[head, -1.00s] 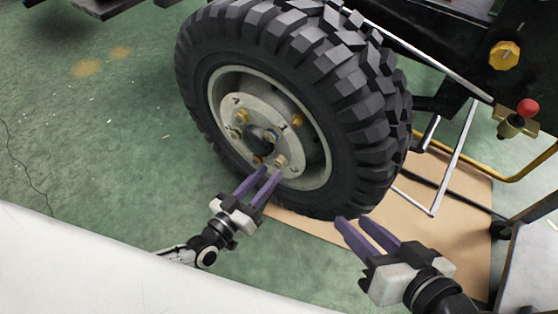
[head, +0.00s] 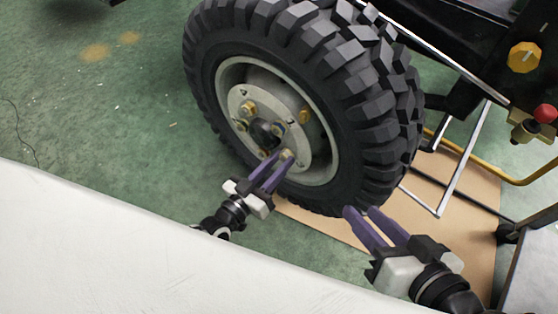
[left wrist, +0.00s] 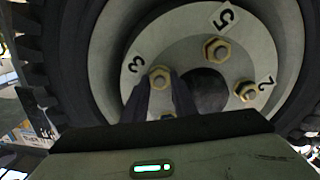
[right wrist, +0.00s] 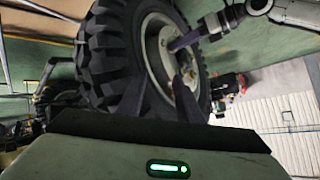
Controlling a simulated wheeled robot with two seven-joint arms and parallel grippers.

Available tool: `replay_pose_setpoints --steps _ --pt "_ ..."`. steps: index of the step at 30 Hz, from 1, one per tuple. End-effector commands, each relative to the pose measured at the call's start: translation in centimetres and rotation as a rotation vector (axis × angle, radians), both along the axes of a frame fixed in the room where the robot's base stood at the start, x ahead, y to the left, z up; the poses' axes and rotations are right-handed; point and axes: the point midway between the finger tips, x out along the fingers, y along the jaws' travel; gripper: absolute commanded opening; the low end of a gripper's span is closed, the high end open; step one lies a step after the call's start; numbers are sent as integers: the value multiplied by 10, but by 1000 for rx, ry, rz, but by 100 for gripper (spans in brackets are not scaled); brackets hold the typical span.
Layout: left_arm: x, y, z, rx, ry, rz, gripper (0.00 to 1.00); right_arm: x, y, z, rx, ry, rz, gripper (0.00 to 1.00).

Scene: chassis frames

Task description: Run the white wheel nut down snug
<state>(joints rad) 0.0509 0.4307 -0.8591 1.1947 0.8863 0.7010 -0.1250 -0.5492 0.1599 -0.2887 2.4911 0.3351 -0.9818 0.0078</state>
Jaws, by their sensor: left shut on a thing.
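The wheel (head: 318,178) has a pale hub plate with several hex nuts around a dark centre bore. My left gripper (head: 281,160) reaches the lower nut (head: 288,154) in the head view. In the left wrist view this nut (left wrist: 160,77), beside the number 3, sits between the fingertips, which are shut on it. It looks pale brass there; I cannot tell how far it is seated. Other nuts by 5 (left wrist: 217,49) and 2 (left wrist: 246,91) look brassy. My right gripper (head: 361,212) is open and empty, in front of the tyre's lower right.
A white surface (head: 130,245) fills the lower left foreground. A cardboard sheet (head: 470,200) lies under the wheel's right side. Green floor at left is mostly clear.

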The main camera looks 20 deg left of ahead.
Motion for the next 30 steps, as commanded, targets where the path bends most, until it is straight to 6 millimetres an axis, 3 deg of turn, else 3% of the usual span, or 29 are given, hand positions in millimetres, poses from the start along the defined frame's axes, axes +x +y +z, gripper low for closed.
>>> replay_pose_setpoints --steps 2,9,20,21,22,30 --pt "0 0 3 85 -27 2 3 0 -2 2 -18 10 -1 33" --pt "0 -1 2 331 -118 -5 3 -3 -9 -21 -75 65 -1 33" --pt "0 0 0 380 -136 -8 3 -2 -11 -24 -87 68 -3 33" --pt "0 0 0 380 -136 -8 27 -2 -11 -24 -87 68 -3 33" --pt "0 0 0 380 -136 -8 32 -2 -11 -24 -86 67 -2 33" --pt "0 0 0 378 -136 -7 33 -2 -11 -23 -83 66 -3 33"
